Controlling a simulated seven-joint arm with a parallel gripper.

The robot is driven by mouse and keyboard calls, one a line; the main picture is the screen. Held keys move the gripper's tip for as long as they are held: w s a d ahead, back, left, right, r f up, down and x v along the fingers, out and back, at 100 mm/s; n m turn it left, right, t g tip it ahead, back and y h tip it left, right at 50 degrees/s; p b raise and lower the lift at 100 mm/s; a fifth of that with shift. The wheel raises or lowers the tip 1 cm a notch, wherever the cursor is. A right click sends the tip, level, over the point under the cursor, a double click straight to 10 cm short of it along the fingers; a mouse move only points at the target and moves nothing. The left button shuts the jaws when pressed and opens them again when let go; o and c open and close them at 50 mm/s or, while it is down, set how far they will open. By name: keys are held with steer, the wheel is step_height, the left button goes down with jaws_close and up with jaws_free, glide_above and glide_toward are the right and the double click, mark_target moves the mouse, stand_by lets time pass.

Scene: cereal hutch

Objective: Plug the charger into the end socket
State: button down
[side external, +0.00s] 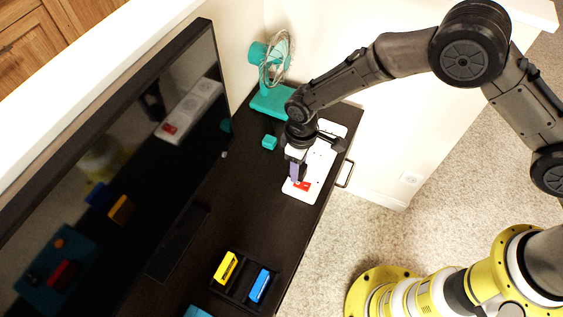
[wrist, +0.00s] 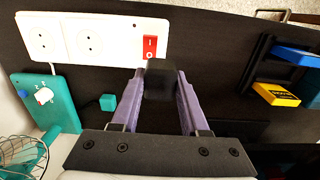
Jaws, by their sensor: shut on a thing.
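The white power strip (side external: 318,172) lies on the dark desk near its right edge, with a red switch (side external: 302,186) at its near end. In the wrist view, the strip (wrist: 65,38) shows two round sockets and the red switch (wrist: 150,46) at its right end. My gripper (wrist: 160,88) is shut on a black block, the charger (wrist: 160,76), held between purple fingers. It appears just below the switch end in that view; contact with the strip cannot be told. In the side view my gripper (side external: 295,172) is over the strip's switch end, and the charger is not distinct.
A teal fan (side external: 270,98) stands beyond the strip, and a small teal cube (side external: 269,142) lies left of it. A large monitor (side external: 130,150) lines the left side. A black holder (side external: 243,282) with yellow and blue blocks is nearer. The desk between is clear.

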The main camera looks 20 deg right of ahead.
mark_target(307, 166)
steer(key=shift+s+d+r, duration=0.5)
steer(key=shift+s+d, duration=0.15)
steer(key=shift+s, duration=0.2)
steer(key=shift+s+d+r, duration=0.45)
steer(key=shift+s+d, duration=0.15)
steer(key=shift+s, duration=0.2)
steer(key=w, duration=0.1)
steer(key=n, duration=0.1)
steer(key=w+r, duration=0.1)
steer(key=shift+w+a+n, duration=0.25)
steer(key=shift+w+n, duration=0.05)
steer(key=shift+w, duration=0.05)
steer(key=w+d+f, duration=0.1)
steer(key=w+d, duration=0.6)
steer(key=w, duration=0.1)
steer(key=w+d+f+m, duration=0.1)
steer(key=w+d+f, duration=0.1)
steer(key=w+d, duration=0.5)
steer(key=shift+w+d+f+m, duration=0.3)
steer(key=shift+w+d, duration=0.1)
steer(key=shift+w, duration=0.15)
steer(key=shift+f, duration=0.15)
steer(key=shift+f, duration=2.75)
